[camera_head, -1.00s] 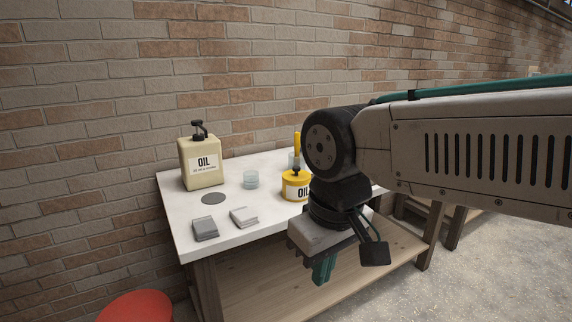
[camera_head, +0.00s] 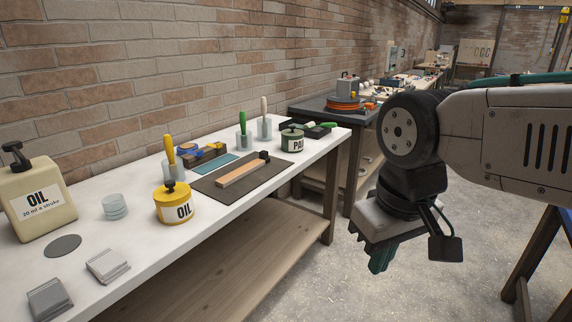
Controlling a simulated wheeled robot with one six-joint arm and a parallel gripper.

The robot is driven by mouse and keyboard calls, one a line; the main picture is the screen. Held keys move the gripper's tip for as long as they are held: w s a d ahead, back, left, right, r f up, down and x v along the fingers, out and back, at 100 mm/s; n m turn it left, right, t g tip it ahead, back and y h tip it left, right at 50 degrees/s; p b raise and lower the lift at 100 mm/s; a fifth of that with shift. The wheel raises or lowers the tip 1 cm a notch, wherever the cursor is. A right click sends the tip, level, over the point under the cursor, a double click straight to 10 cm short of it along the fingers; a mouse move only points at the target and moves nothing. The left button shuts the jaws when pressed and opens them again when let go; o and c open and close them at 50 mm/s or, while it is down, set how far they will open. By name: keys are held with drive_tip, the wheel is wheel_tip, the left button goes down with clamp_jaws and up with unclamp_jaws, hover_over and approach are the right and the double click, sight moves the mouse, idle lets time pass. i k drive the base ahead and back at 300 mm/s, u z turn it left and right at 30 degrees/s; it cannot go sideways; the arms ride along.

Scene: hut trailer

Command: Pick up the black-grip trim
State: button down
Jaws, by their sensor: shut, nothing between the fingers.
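A light wooden strip (camera_head: 240,175) with a black piece at its far right end lies on a dark mat (camera_head: 212,187) on the white bench. It is the only thing I see that fits the black-grip trim. My gripper (camera_head: 381,260) hangs in the air to the right of the bench, over the floor, pointing down.
The white bench (camera_head: 140,214) runs along the brick wall. A yellow oil pot (camera_head: 175,205) and a paste-like labelled pot (camera_head: 292,141) flank the mat. Handled tools stand in clear jars behind. A cream oil bottle (camera_head: 38,200) stands left. A dark table (camera_head: 345,112) stands beyond.

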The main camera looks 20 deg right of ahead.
sight(223, 181)
drive_tip(key=z, duration=0.1)
drive_tip(key=i, duration=1.6)
drive_tip(key=u, duration=0.55)
